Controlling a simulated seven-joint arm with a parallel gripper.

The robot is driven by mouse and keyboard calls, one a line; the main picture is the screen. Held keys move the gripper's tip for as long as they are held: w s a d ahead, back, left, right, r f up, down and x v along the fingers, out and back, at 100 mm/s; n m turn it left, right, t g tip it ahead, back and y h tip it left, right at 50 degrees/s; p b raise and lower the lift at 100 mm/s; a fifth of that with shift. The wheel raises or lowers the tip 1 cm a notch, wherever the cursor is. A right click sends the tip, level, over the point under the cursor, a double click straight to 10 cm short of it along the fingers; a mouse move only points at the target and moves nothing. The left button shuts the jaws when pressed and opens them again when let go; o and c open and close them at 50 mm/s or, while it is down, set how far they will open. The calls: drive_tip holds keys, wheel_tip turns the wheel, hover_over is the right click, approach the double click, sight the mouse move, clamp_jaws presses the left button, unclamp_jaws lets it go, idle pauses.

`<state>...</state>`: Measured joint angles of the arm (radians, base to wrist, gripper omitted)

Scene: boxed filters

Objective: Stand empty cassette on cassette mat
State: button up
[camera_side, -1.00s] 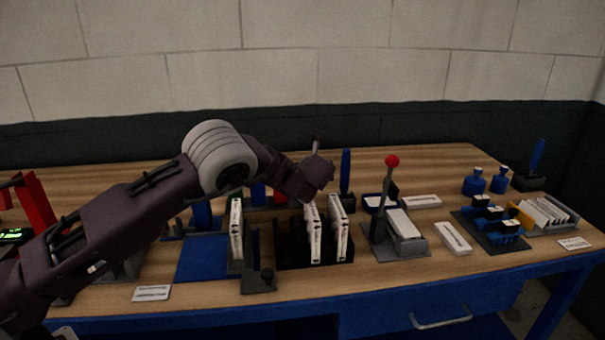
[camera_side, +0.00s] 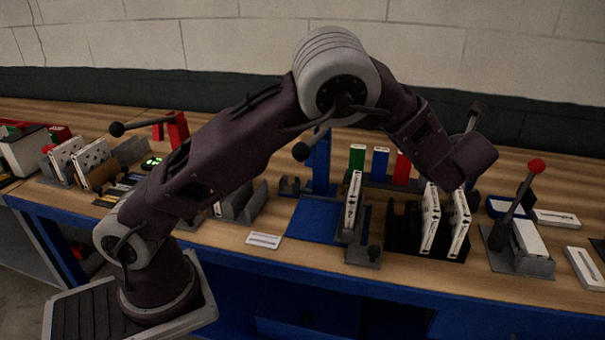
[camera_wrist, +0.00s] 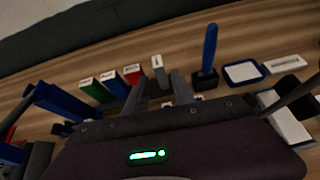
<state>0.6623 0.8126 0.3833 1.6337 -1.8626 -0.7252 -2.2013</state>
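Two thin white cassette-like boxes, a left one (camera_side: 430,222) and a right one (camera_side: 458,224), stand upright in a black rack (camera_side: 402,232). Another (camera_side: 353,202) stands upright in a grey holder to the left. I cannot tell which is empty. A flat blue pad (camera_side: 312,222), possibly the mat, lies left of that holder. My gripper is over the rack area, its fingers hidden in the side view. In the wrist view my gripper (camera_wrist: 158,88) shows two grey fingers apart, with nothing seen clamped between them. Small white edges (camera_wrist: 167,104) show near the palm.
Green (camera_side: 357,158), blue (camera_side: 380,162) and red (camera_side: 402,168) boxes stand behind the rack. A red-knobbed lever press (camera_side: 512,225) stands to the right. A blue post (camera_side: 318,160) rises behind the pad. A white label card (camera_side: 264,240) lies near the front edge.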

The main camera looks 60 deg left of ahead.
wheel_tip(320, 180, up, 9)
drive_tip(key=d+m+t+h, duration=0.1)
drive_tip(key=m+t+h, duration=0.1)
drive_tip(key=m+h, duration=0.45)
drive_tip(key=s+d+r+m+h, duration=0.45)
drive_tip(key=s+r+m, duration=0.35)
drive_tip(key=s+m, duration=0.6)
drive_tip(key=s+f+m+g, duration=0.3)
drive_tip(key=s+m, duration=1.3)
drive_tip(key=s, duration=0.1)
drive_tip(key=s+a+f+m+g+y, duration=0.1)
drive_tip(key=s+a+f+m, duration=0.1)
drive_tip(key=s, duration=0.4)
drive_tip(key=s+a+f+m+g+y, duration=0.1)
drive_tip(key=s+a+f+m, duration=0.2)
drive_tip(key=s+f+m, duration=0.2)
drive_tip(key=shift+s+a+f+m+y, duration=0.25)
drive_tip(key=shift+s+a+m+y, duration=0.15)
drive_tip(key=shift+s, duration=0.4)
